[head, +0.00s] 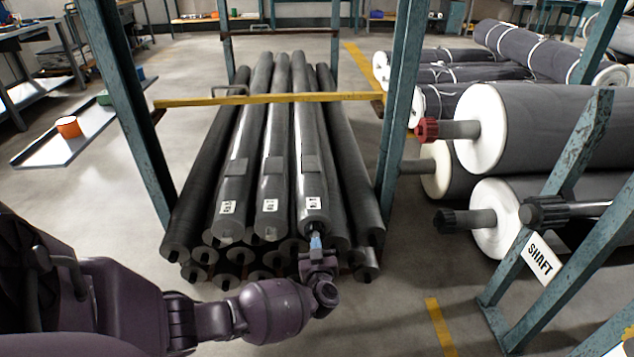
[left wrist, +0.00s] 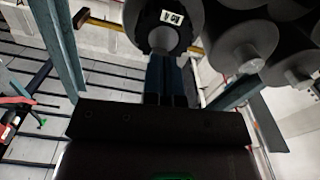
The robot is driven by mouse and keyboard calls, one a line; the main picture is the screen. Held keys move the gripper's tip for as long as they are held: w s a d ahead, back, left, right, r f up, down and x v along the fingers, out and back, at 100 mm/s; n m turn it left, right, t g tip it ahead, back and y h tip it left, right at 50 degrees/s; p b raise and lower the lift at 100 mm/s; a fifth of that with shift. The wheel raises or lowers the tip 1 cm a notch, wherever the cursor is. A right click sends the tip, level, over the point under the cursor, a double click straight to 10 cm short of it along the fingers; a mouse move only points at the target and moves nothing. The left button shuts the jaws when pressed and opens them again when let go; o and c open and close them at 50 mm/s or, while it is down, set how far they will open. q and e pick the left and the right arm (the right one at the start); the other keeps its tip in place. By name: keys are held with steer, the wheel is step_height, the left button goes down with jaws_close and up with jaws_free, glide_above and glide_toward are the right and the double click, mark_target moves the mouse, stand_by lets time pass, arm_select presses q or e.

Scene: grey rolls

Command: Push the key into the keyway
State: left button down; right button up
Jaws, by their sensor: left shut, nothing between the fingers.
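My left gripper (head: 316,242) is shut and empty at the near end of a labelled dark grey roll (head: 311,180), on the right of the top layer of a stack. In the left wrist view the two dark blue fingers (left wrist: 165,60) lie side by side, with their tips just in front of or at the grey core in the end of that roll (left wrist: 137,15). I cannot tell whether they touch it. The key and the keyway cannot be made out; the fingers and wrist cover part of the roll's end. My right gripper is not in view.
Teal posts and a yellow crossbar (head: 265,99) frame the stack. A tray with an orange pot (head: 68,127) is at left. The floor around the stack's left side is clear.

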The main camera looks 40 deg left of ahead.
arm_select(q)
steer(key=shift+w+a, duration=0.15)
steer(key=shift+a, duration=0.1)
steer(key=p+v, duration=0.3)
steer(key=v, duration=1)
steer(key=shift+s+d+p, duration=0.2)
steer(key=shift+d+p, duration=0.05)
steer(key=shift+p, duration=0.15)
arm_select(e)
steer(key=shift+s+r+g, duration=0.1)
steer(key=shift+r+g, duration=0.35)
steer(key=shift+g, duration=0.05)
arm_select(q)
steer(key=shift+s+d, duration=0.1)
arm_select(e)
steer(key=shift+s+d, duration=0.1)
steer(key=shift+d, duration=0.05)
